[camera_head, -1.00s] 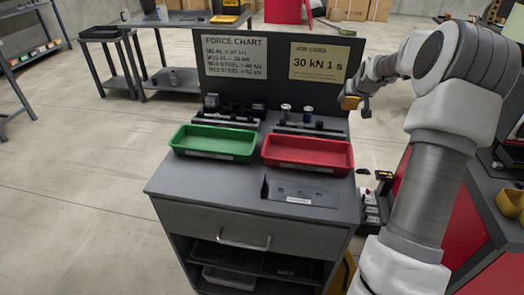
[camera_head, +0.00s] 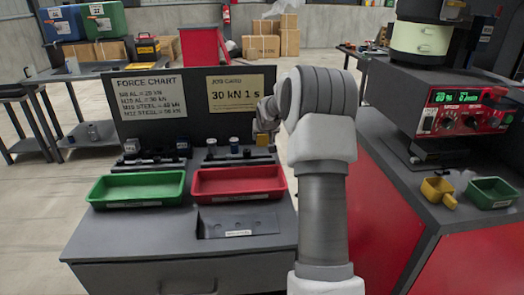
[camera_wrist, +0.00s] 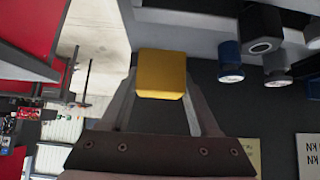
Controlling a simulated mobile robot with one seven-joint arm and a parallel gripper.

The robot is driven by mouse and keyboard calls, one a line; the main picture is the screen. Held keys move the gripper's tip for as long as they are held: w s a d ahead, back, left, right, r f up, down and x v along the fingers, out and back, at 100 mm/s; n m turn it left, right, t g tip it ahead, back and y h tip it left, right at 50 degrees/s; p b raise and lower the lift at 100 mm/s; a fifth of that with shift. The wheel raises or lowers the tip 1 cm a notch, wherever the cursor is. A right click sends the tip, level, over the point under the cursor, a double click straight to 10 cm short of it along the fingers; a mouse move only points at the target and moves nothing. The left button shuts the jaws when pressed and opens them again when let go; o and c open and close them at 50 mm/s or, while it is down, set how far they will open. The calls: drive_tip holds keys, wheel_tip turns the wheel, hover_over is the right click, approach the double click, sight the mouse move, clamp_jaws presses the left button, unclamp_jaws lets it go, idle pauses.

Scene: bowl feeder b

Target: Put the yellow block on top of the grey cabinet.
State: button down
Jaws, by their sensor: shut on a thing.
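The yellow block (camera_wrist: 163,72) sits between the two fingers of my gripper (camera_wrist: 161,88) in the wrist view, and my gripper is shut on it. In the head view my gripper hangs at the right end of the back panel, with the yellow block (camera_head: 262,139) only just showing beside my arm. The grey cabinet (camera_head: 180,240) stands in front, with a drawer below its flat top. The block is held apart from the bare front part of that top. My arm hides part of the cabinet's right side.
A green tray (camera_head: 135,202), a red tray (camera_head: 240,195) and a sloped label plate (camera_head: 238,223) occupy the cabinet top. Fixtures with small cylinders (camera_head: 234,145) stand behind them. A red bench (camera_head: 385,215) at right holds a machine (camera_head: 465,110), a yellow scoop-like container (camera_head: 438,190) and a green bin (camera_head: 490,192).

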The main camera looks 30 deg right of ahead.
sight(264, 143)
drive_tip(key=shift+a+f+b, duration=0.1)
drive_tip(key=shift+f+b, duration=0.65)
drive_tip(key=shift+f, duration=1.25)
drive_tip(key=shift+f, duration=0.1)
drive_tip(key=shift+f, duration=0.15)
drive_tip(key=shift+c, duration=0.6)
unclamp_jaws()
drive_tip(key=shift+r, duration=0.4)
drive_tip(key=p+v, duration=0.2)
drive_tip(key=v, duration=0.9)
drive_tip(key=shift+s+r+p, duration=0.15)
drive_tip(key=shift+s+p, duration=0.15)
drive_tip(key=shift+a, duration=0.1)
